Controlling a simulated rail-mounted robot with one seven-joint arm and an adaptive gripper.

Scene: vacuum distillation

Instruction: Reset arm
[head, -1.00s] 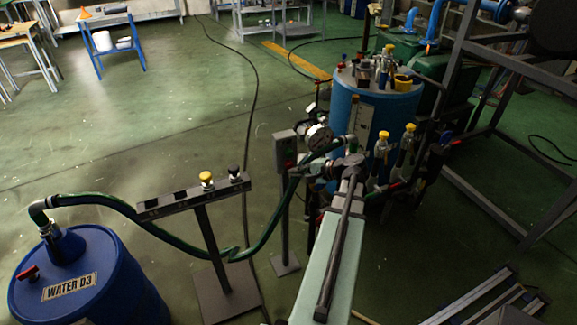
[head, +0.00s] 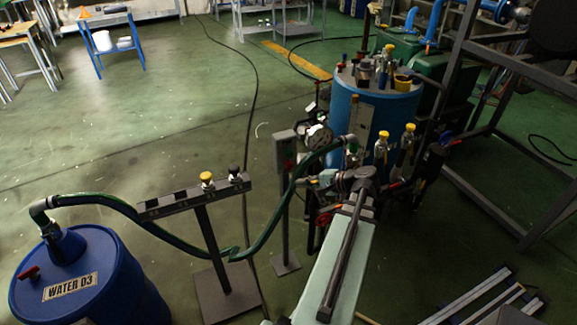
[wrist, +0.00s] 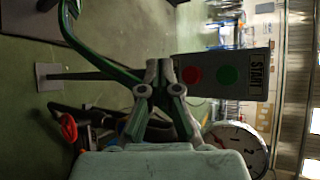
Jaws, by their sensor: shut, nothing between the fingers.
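My gripper (wrist: 158,72) is in the wrist view, its two grey fingers brought together at the tips with nothing between them. It points toward a control box (wrist: 222,74) with a red button, a green button and a START label. The box appears just beyond and right of the fingertips; I cannot tell the exact gap. In the head view my arm reaches up from the bottom centre, and its end hides the fingertips. The same control box (head: 286,152) stands on a post left of the arm's end.
A pressure gauge (head: 318,137) and a green hose (head: 272,230) are close to the arm. A blue vessel (head: 372,115) with several valves stands behind. A labelled stand (head: 207,225) and the blue WATER D3 drum (head: 95,285) are at left. Open floor lies at upper left.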

